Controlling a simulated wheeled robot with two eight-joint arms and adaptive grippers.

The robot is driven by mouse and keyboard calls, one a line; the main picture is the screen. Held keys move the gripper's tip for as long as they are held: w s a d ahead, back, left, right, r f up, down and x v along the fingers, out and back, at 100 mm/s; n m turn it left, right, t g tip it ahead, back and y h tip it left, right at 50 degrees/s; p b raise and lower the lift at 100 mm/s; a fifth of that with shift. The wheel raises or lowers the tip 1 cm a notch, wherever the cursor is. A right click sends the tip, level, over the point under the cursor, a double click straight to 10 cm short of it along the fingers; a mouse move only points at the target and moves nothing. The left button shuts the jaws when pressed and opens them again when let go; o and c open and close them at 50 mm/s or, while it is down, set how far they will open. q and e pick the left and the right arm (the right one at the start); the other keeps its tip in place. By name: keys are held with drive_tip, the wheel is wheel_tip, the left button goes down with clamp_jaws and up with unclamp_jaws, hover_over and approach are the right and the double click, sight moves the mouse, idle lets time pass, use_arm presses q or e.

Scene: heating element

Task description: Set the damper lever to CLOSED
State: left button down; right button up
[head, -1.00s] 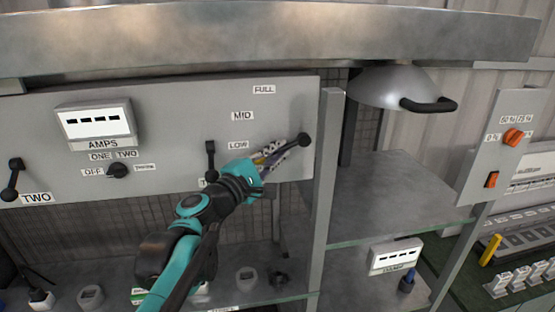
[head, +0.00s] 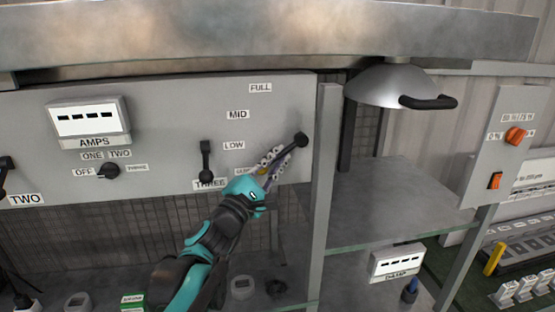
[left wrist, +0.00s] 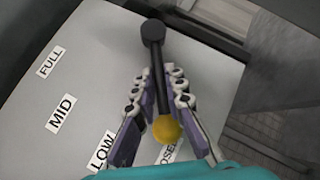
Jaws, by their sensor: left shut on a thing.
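The damper lever is a black rod with a dark round pivot (head: 300,139) near the right edge of the grey panel and a yellow ball end. In the left wrist view the rod (left wrist: 158,65) runs down from the pivot to the yellow ball (left wrist: 166,129), which partly covers the CLOSED label (left wrist: 169,154). In the head view the rod slants down-left, mostly hidden by my fingers. The labels FULL (head: 260,88), MID (head: 237,114) and LOW (head: 234,145) stand above. My left gripper (head: 281,153) is shut on the lever, fingers on both sides of it. My right gripper is not in view.
Another black lever (head: 206,160) stands upright above the THREE label. An AMPS meter (head: 87,118) and a rotary knob (head: 108,171) are further left. A metal post (head: 325,180) is close on the right, with a shelf (head: 400,205) beyond it.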

use_arm(q)
drive_tip(key=c, duration=1.6)
unclamp_jaws()
drive_tip(key=shift+o, duration=0.2)
drive_tip(key=v, duration=1.2)
drive_tip(key=shift+d+f, duration=0.1)
drive_tip(key=shift+f, duration=0.15)
drive_tip(key=s+d+f+m+g+b, duration=0.2)
drive_tip(key=s+f+m+g+b, duration=0.15)
drive_tip(key=f, duration=0.65)
drive_tip(key=s+d+f+m+g+y+b, duration=0.15)
drive_tip(key=f+m+b, duration=0.35)
drive_tip(key=f, duration=0.5)
drive_tip(key=s+d+f+m+g+b, duration=0.2)
drive_tip(key=s+f+m+g+b, duration=0.15)
drive_tip(key=f, duration=0.65)
drive_tip(key=s+a+f+m+g+y+b, duration=0.1)
drive_tip(key=s+a+f+m+y+b, duration=0.1)
drive_tip(key=f, duration=0.5)
drive_tip(key=s+a+f+m+g+y+b, duration=0.1)
drive_tip(key=s+a+f+m+y+b, duration=0.1)
drive_tip(key=a+f+b, duration=0.3)
drive_tip(key=s+a+f+m+g+y+b, duration=0.1)
drive_tip(key=s+a+f+m+y+b, duration=0.2)
drive_tip(key=a+f, duration=0.3)
wheel_tip(320, 180, down, 5)
drive_tip(key=shift+a+f+y+b, duration=0.2)
drive_tip(key=shift+y+b, duration=0.1)
drive_tip(key=shift+y, duration=0.45)
